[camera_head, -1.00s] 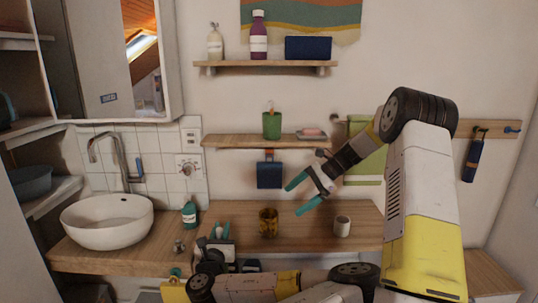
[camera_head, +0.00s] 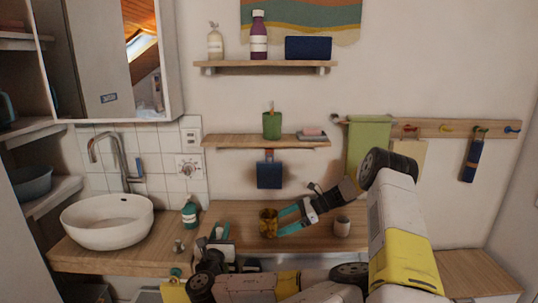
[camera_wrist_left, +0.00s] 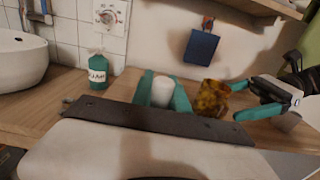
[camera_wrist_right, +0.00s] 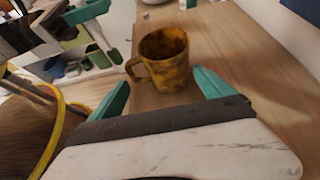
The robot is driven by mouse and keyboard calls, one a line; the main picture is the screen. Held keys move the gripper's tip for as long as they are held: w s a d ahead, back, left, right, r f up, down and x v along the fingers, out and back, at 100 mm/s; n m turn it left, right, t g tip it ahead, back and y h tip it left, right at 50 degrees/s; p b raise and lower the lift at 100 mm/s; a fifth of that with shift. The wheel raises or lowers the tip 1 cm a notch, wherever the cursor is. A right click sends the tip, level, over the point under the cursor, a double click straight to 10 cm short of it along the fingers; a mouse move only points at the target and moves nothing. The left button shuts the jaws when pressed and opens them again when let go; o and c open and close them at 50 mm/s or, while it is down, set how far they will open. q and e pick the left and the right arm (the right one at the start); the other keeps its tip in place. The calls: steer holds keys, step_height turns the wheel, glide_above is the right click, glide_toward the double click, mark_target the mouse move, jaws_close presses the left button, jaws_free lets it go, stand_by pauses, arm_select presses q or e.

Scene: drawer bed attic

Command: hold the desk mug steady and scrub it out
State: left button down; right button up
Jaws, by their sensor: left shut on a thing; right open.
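The amber-brown mug (camera_head: 268,223) stands upright on the wooden counter. In the right wrist view the mug (camera_wrist_right: 166,60) shows its open top and a handle on its left side. My right gripper (camera_head: 281,223) is open just right of the mug, its fingers pointing at it; I cannot tell whether they touch it. My left gripper (camera_head: 219,231) is at the counter's front, left of the mug, shut on a white rounded thing (camera_wrist_left: 163,92). The lower part of that thing is hidden by the gripper.
A teal bottle (camera_head: 189,214) and a white basin (camera_head: 108,222) are to the left. A low shelf (camera_head: 240,141) holds a green cup (camera_head: 271,125); a blue thing (camera_head: 269,175) hangs below it.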

mark_target(277, 224)
steer(key=shift+x, duration=2.45)
steer(key=c, duration=1.1)
steer(key=o, duration=1.1)
steer(key=shift+c, duration=0.2)
steer(key=shift+c, duration=0.2)
steer(key=c, duration=1.6)
